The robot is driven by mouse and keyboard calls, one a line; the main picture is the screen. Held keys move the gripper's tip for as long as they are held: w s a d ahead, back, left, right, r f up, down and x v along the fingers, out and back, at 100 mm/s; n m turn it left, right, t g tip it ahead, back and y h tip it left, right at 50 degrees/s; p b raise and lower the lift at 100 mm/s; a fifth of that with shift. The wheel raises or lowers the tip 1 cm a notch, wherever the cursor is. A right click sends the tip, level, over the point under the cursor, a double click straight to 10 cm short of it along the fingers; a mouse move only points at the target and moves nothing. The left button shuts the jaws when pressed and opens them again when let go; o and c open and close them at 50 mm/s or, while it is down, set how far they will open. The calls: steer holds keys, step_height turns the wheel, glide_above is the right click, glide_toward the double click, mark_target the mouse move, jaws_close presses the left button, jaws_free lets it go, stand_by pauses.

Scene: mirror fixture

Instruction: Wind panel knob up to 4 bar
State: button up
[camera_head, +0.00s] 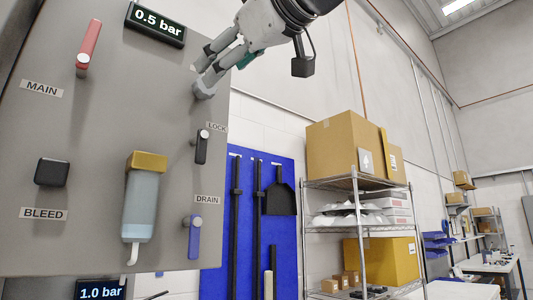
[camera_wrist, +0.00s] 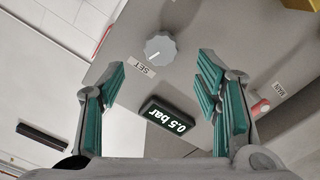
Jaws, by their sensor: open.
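In the wrist view, a round grey knob (camera_wrist: 160,47) with a white pointer line sits on the grey panel (camera_head: 60,130), beside a SET label (camera_wrist: 142,69). My gripper (camera_wrist: 160,72) is open, its green-padded fingers apart on either side of the view, with the knob beyond the tips and roughly centred between them. A black display (camera_head: 157,21) on the panel reads 0.5 bar; it also shows in the wrist view (camera_wrist: 168,117). In the head view my gripper (camera_head: 208,72) is at the panel's upper right edge, and its fingers largely cover the knob area.
The panel also carries a red MAIN lever (camera_head: 89,45), a black BLEED knob (camera_head: 52,172), a yellow-topped clear bowl (camera_head: 143,200), a black LOCK lever (camera_head: 202,146) and a blue DRAIN lever (camera_head: 194,237). A lower display (camera_head: 100,291) reads 1.0 bar. Shelving (camera_head: 360,182) stands right.

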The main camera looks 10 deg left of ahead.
mark_target(205, 95)
steer(key=p+x, duration=0.3)
steer(key=x, duration=0.4)
steer(key=shift+w+a, duration=0.2)
steer(key=shift+a, duration=0.15)
steer(key=c, duration=1.2)
